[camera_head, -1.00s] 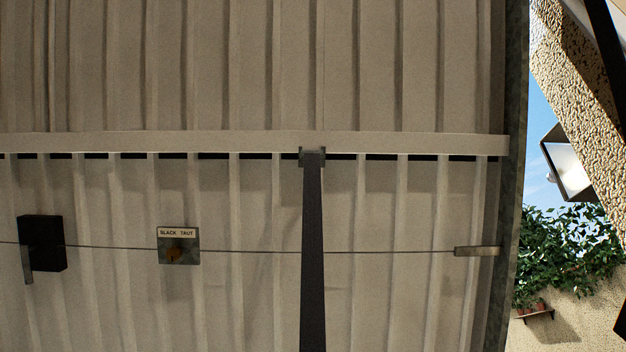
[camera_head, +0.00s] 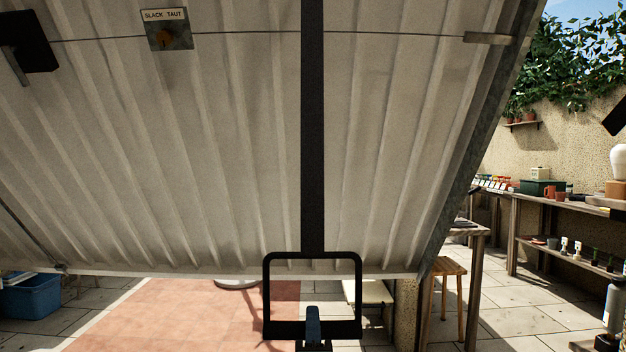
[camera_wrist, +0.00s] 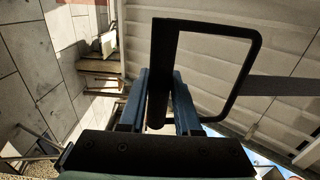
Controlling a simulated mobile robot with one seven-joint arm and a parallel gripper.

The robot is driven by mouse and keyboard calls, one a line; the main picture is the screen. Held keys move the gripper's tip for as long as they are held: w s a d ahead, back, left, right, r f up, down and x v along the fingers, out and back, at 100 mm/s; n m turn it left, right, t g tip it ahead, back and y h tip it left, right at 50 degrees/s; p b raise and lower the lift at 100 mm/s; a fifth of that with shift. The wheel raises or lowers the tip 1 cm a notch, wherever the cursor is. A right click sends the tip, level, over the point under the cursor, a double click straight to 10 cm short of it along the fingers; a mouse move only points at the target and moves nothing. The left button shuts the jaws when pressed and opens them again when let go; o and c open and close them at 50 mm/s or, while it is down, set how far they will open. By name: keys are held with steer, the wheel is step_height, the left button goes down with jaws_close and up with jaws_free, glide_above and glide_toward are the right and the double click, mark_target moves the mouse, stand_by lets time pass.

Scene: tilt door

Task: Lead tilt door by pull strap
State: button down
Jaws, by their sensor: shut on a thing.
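The tilt door (camera_head: 200,150) is a pale ribbed metal panel, tilted, its lower edge running across the head view above the floor. The black pull strap (camera_head: 313,130) hangs down its middle and ends in a rectangular black loop handle (camera_head: 313,256). My gripper (camera_head: 313,318) is at the loop's bottom bar. In the wrist view the blue fingers of my gripper (camera_wrist: 160,100) are on either side of one bar of the loop handle (camera_wrist: 163,55), shut on it. The strap (camera_wrist: 290,86) runs off to the right there. The contact itself is partly hidden.
A plate marked SLACK TAUT (camera_head: 167,29) and a thin cable are on the door. Outside are a blue bin (camera_head: 30,297) at left, a wooden stool (camera_head: 447,285) and laden workbench (camera_head: 545,200) at right. Open paving and a reddish floor patch (camera_head: 170,315) lie beyond the door.

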steer(key=w, duration=0.7)
steer(key=shift+w+f, duration=0.2)
steer(key=shift+w, duration=0.15)
jaws_free()
steer(key=shift+f, duration=0.1)
steer(key=shift+r+p, duration=0.3)
steer(key=shift+p, duration=0.2)
steer(key=shift+r+p, duration=0.3)
steer(key=shift+p, duration=0.1)
steer(key=shift+r, duration=0.15)
steer(key=shift+s, duration=0.15)
steer(key=shift+s+p, duration=0.85)
steer(key=shift+s, duration=1.5)
